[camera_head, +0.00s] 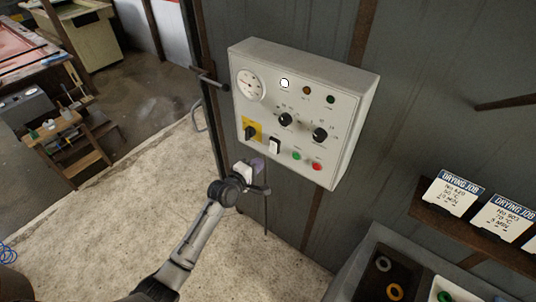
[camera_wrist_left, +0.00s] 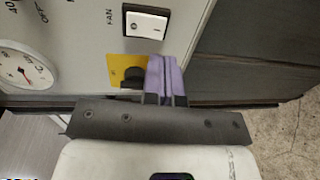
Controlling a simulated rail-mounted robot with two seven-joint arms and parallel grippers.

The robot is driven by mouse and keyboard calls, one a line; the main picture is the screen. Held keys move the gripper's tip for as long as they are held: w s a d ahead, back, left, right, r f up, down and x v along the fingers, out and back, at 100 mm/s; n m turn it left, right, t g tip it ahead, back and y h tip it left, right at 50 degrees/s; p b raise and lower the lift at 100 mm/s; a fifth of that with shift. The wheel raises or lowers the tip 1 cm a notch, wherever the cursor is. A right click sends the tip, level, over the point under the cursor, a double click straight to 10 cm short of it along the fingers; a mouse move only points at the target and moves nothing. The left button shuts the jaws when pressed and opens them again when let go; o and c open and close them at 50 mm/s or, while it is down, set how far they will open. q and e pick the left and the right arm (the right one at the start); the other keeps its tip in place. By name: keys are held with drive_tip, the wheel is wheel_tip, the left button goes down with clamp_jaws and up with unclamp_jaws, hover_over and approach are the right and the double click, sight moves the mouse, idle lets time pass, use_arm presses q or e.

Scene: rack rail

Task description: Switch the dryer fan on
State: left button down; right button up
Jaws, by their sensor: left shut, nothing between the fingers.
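The fan switch (camera_head: 274,146) is a white rocker in a black frame, low on a pale grey control box (camera_head: 325,67). In the left wrist view the switch (camera_wrist_left: 147,23) has the label FAN beside it; I cannot tell which side is pressed in. My left gripper (camera_head: 257,164) is shut and empty, just below the box's lower edge in the head view. Its purple fingers (camera_wrist_left: 165,77) appear close to the switch and beside the yellow plate (camera_wrist_left: 127,71) with a black rotary handle. I see no contact with the switch. My right gripper is not in view.
The box also carries a dial gauge (camera_head: 250,85), a lit white lamp (camera_head: 284,83), two black knobs, a green button (camera_head: 296,156) and a red button (camera_head: 317,166). A shelf with job cards (camera_head: 453,194) and a bin of rings (camera_head: 384,264) stand at the right.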

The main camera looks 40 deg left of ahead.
sight(272, 151)
use_arm(q)
drive_tip(key=w, duration=0.5)
drive_tip(key=shift+w+a+f, duration=0.1)
drive_tip(key=shift+w+f, duration=0.1)
drive_tip(key=shift+f, duration=0.1)
drive_tip(key=shift+w+f, duration=0.1)
drive_tip(key=shift+w, duration=0.3)
